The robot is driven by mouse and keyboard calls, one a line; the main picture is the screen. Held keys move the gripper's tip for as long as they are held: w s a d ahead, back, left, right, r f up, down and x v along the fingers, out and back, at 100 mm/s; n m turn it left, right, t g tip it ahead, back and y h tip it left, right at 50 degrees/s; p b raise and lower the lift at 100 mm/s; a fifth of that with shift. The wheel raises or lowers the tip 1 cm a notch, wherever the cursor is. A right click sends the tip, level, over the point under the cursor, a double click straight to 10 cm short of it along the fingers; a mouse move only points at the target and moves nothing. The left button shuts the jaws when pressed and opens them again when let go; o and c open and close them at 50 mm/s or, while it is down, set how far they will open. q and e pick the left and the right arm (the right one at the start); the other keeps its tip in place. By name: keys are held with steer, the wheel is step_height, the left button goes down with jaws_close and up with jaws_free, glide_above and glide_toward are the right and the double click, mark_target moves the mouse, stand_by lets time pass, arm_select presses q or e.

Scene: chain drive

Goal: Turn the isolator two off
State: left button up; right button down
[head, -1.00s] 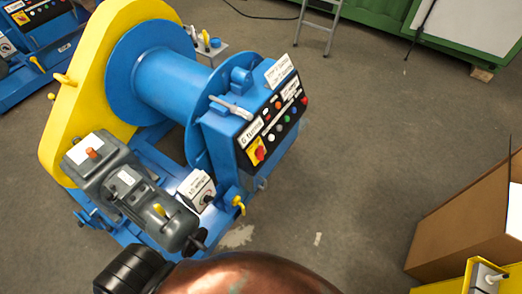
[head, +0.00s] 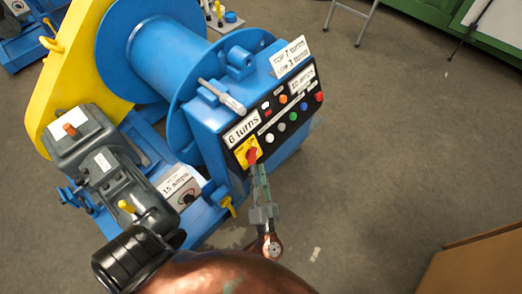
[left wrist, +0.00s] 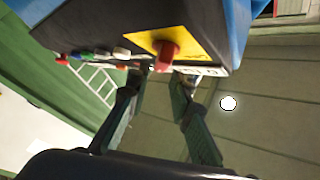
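The isolator is a red rotary knob (head: 252,155) on a yellow plate (head: 241,159), at the lower left of the dark panel on the blue winch. In the left wrist view the red knob (left wrist: 167,52) stands out from its yellow plate (left wrist: 185,42), just beyond my fingertips. My left gripper (head: 259,170) points up at the knob from just below it. In the left wrist view the left gripper (left wrist: 160,77) has its two fingers apart with nothing between them. I cannot tell whether a fingertip touches the knob. My right gripper is out of view.
Several coloured buttons (head: 293,116) sit right of the isolator. A "6 turns" label (head: 242,130) is above it. A small "15 amps" box (head: 178,186) and a grey motor (head: 125,185) are at left. A cardboard box (head: 475,268) stands lower right. Floor between is clear.

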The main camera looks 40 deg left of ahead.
mark_target(255, 158)
arm_select(q)
steer(key=x, duration=0.6)
steer(key=shift+a, duration=0.25)
steer(key=shift+c, duration=0.6)
jaws_close()
